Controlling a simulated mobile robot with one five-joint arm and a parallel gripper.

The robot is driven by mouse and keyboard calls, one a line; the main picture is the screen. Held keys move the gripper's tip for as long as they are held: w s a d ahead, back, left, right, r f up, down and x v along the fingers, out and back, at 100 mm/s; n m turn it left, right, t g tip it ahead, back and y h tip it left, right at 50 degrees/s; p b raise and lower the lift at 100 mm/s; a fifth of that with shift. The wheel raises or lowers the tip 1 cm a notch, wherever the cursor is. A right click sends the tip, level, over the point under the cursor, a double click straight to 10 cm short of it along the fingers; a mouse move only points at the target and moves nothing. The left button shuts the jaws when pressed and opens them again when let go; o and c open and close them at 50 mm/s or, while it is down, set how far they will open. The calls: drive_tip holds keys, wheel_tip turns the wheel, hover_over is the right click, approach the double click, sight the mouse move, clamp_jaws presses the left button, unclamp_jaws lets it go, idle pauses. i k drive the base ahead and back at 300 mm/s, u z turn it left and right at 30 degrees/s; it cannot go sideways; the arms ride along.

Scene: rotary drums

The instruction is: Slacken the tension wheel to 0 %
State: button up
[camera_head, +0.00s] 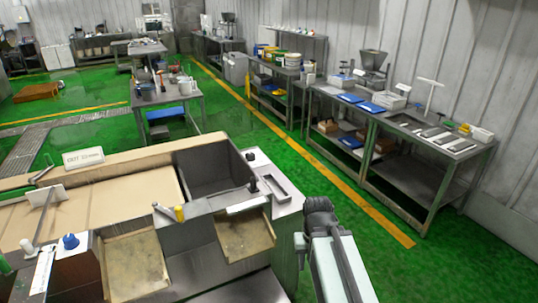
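A large machine (283,230) fills the lower left, with a broad tan surface (140,203) on top. A small blue knob (70,241) sits at its lower left, beside a white scale-like strip (44,269). I cannot tell whether this knob is the tension wheel, and no tension reading is legible. A small black handle (253,186) stands near the right end of the machine. My arm rises from the bottom edge, right of the machine and apart from the knob. Its dark end shows at the top, but no fingers can be made out.
An open grey bin (215,173) and two shallow trays (244,236) (136,266) are on the machine. Steel tables (448,147) with tools and tubs line the right wall. The green floor (335,186) between machine and tables is clear, crossed by a yellow line (348,190).

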sight(250, 156)
drive_tip(key=z, duration=1.5)
drive_tip(key=i, duration=2.65)
drive_tip(key=u, duration=2.9)
drive_tip(key=i, duration=1)
drive_tip(key=z, duration=0.05)
